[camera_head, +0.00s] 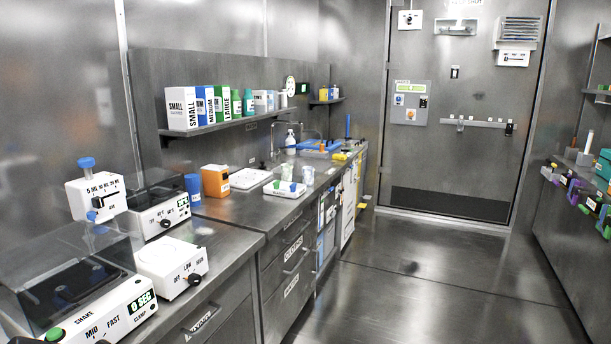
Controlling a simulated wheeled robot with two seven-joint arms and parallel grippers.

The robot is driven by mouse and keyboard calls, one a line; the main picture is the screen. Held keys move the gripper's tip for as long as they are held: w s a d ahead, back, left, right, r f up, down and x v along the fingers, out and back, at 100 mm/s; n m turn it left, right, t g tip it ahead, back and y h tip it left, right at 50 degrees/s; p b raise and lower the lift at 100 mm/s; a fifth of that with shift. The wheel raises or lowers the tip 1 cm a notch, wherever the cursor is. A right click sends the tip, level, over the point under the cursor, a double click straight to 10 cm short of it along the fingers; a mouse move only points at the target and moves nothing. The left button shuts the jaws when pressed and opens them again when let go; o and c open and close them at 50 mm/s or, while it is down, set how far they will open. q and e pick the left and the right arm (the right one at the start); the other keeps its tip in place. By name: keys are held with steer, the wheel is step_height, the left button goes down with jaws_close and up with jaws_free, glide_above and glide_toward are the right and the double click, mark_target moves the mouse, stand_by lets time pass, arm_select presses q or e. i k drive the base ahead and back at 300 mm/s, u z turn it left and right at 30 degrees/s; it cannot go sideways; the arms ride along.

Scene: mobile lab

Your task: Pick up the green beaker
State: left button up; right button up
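I cannot pick out a green beaker for certain. A white tray (297,193) on the left counter holds small green and blue pieces, too small to identify. Pale, clear beaker-like vessels (308,174) stand just behind and to the right of it on the counter. Some green items also show on the right-hand bench, small and partly cut off. Neither of my grippers is in view.
The left counter (222,238) carries a shaker (118,308), a white dial device (172,265) and an orange box (215,181). A shelf above holds glove boxes (181,108). The floor (420,285) is clear to the closed door (455,155).

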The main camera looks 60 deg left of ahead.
mark_target(285, 168)
steer(key=u, duration=0.35)
steer(key=i, duration=2.1)
steer(key=u, duration=1.1)
steer(key=i, duration=1.6)
steer(key=u, duration=1.4)
